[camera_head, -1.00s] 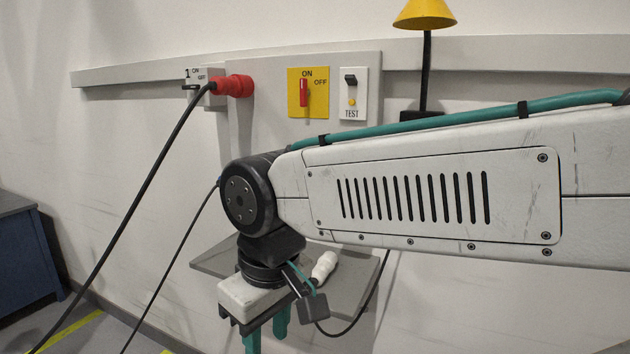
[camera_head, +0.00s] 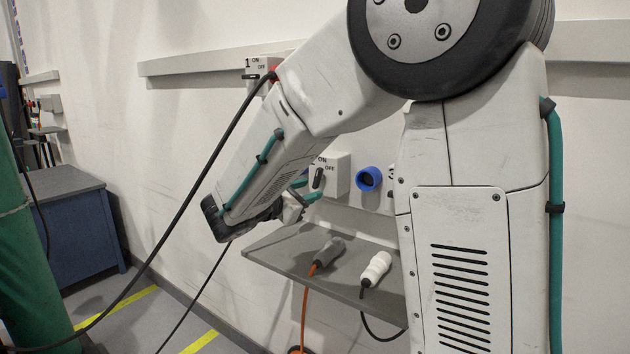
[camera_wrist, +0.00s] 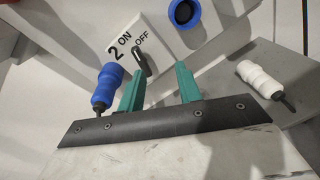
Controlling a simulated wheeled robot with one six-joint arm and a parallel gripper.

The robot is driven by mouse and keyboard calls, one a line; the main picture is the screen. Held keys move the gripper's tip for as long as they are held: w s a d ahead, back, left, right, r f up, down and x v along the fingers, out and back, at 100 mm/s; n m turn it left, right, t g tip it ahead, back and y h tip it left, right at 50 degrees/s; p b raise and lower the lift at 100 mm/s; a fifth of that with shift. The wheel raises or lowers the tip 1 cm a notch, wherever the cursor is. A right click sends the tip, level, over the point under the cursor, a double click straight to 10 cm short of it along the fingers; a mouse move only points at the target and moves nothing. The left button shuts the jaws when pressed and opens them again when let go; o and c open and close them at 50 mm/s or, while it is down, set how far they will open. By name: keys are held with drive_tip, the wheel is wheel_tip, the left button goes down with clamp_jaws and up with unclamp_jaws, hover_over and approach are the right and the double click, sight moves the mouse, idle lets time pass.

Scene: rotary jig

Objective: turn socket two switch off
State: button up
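The socket two box (camera_head: 338,172) is a white wall box marked ON and OFF. It also shows in the wrist view (camera_wrist: 165,30), with a 2 on it. Its dark lever switch (camera_head: 318,178) seems upright below ON in the head view. In the wrist view the lever (camera_wrist: 141,61) lies beyond and between my teal fingertips, nearer the left one. My gripper (camera_wrist: 157,76) is open and empty, its fingers wide apart. In the head view my gripper (camera_head: 305,190) is just left of and below the box, partly hidden by my arm.
A blue round socket (camera_head: 369,179) sits right of the box. A grey shelf (camera_head: 290,255) below holds a grey plug (camera_head: 328,251) and a white plug (camera_head: 377,267). A blue plug (camera_wrist: 106,86) is left of my fingers. A black cable (camera_head: 200,190) hangs from socket one's red plug.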

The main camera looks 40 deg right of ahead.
sight(316, 179)
drive_tip(key=shift+n+t, duration=0.7)
drive_tip(key=shift+n, duration=0.1)
drive_tip(key=w+d, duration=0.2)
drive_tip(key=d, duration=0.1)
drive_tip(key=w+d, duration=0.3)
drive_tip(key=shift+w+d, duration=0.2)
